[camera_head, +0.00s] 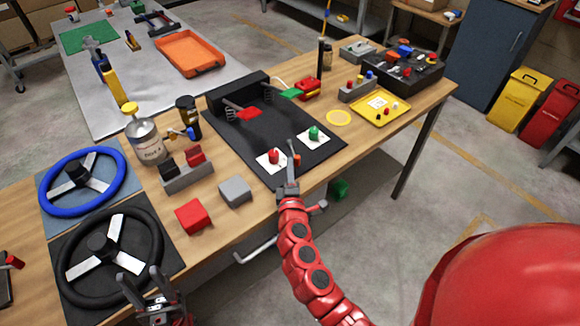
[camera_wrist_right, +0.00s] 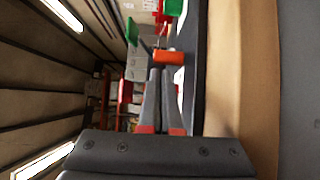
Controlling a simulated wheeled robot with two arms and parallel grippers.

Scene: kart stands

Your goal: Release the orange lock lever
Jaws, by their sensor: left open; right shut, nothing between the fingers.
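In the right wrist view an orange cylindrical piece (camera_wrist_right: 168,57), which looks like the lever, stands just beyond the fingertips of my right gripper (camera_wrist_right: 160,72). Whether they touch, I cannot tell. In the head view my right gripper (camera_head: 291,146) is shut and empty over the front of the black mat, between a red knob (camera_head: 273,156) and a green knob (camera_head: 314,133) on white cards. My left gripper (camera_head: 142,287) is open and empty beside the black steering wheel (camera_head: 108,252).
The black mat (camera_head: 262,134) holds a dark bracket (camera_head: 237,97) at its back. A grey block (camera_head: 235,191) and a red block (camera_head: 193,216) lie left of my right arm. A yellow tray (camera_head: 381,109) is to the right. A blue wheel (camera_head: 83,181) is at the far left.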

